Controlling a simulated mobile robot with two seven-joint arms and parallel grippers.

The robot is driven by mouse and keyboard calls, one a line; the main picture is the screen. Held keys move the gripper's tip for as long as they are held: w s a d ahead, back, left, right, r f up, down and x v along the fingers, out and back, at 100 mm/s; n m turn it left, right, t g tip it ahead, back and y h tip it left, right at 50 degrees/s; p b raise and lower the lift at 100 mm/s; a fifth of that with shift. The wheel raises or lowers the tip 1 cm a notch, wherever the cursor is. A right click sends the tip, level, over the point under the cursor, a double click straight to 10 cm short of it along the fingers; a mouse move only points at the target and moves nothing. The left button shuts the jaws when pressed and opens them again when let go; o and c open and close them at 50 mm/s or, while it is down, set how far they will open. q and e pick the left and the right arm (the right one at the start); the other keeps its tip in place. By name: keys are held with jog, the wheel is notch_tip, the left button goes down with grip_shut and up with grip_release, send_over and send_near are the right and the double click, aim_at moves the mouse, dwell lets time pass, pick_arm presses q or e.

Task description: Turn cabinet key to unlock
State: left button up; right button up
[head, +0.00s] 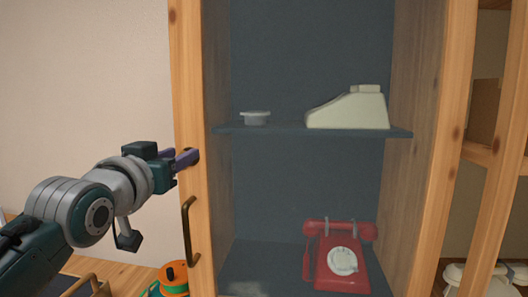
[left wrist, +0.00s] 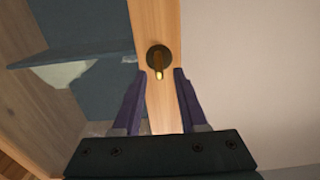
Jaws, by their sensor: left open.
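The cabinet key (left wrist: 158,74) is a small brass piece in a dark round lock plate (left wrist: 159,55) on the wooden door frame (left wrist: 142,20) in the left wrist view. My left gripper (left wrist: 158,76) is open, with one purple finger on each side of the key's line; I cannot tell whether either touches it. In the head view the left gripper (head: 190,157) is at the left door post (head: 187,100), above the dark door handle (head: 188,231). The key is hidden there behind the fingers. My right gripper is not in view.
Behind the door frame, a cream phone (head: 350,109) and a small grey dish (head: 256,118) stand on the shelf (head: 290,131). A red dial phone (head: 341,262) stands below. An orange and green object (head: 173,277) is at the lower left. Bare wall lies left of the cabinet.

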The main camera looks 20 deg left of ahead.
pick_arm(q)
jog(key=shift+w+a, duration=0.1)
jog(key=shift+w, duration=0.2)
jog(key=shift+c, duration=0.4)
grip_shut()
